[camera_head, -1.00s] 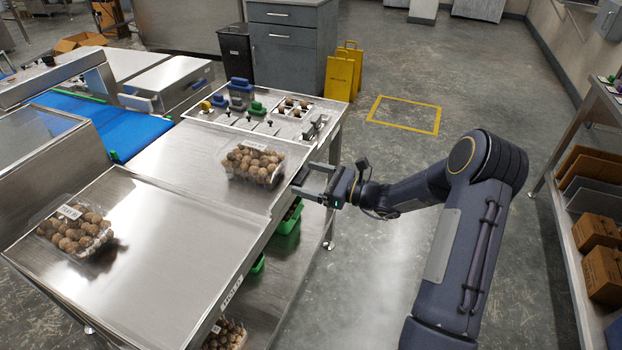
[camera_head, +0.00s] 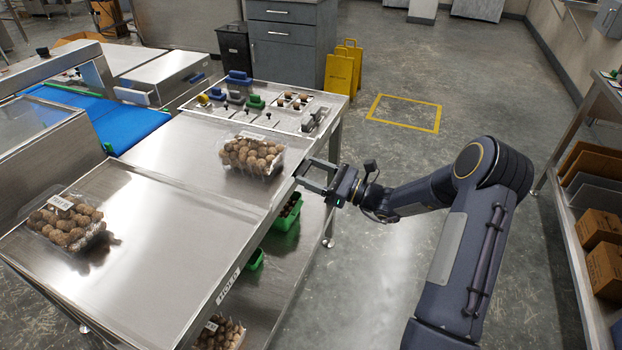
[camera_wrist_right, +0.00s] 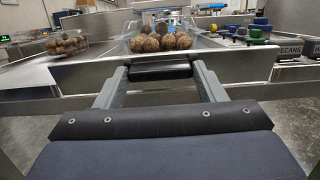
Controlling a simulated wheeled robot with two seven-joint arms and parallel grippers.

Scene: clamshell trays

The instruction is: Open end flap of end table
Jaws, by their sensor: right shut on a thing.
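The steel end table (camera_head: 160,270) fills the left and middle of the head view, with a seam across its top. My right gripper (camera_head: 316,172) reaches in from the right, at the table's right edge. Its fingers stand apart on either side of a dark bar (camera_wrist_right: 160,73) at the steel edge in the wrist view, and they are shut on it. The flap's own outline cannot be told clearly. One clear clamshell of brown round items (camera_head: 251,154) lies near that edge; another (camera_head: 66,222) lies at the left. My left gripper is not in view.
Green bins (camera_head: 287,215) sit below the top. Yellow signs (camera_head: 340,72) stand behind. A shelf with cardboard boxes (camera_head: 605,265) is at the right. Floor between is clear.

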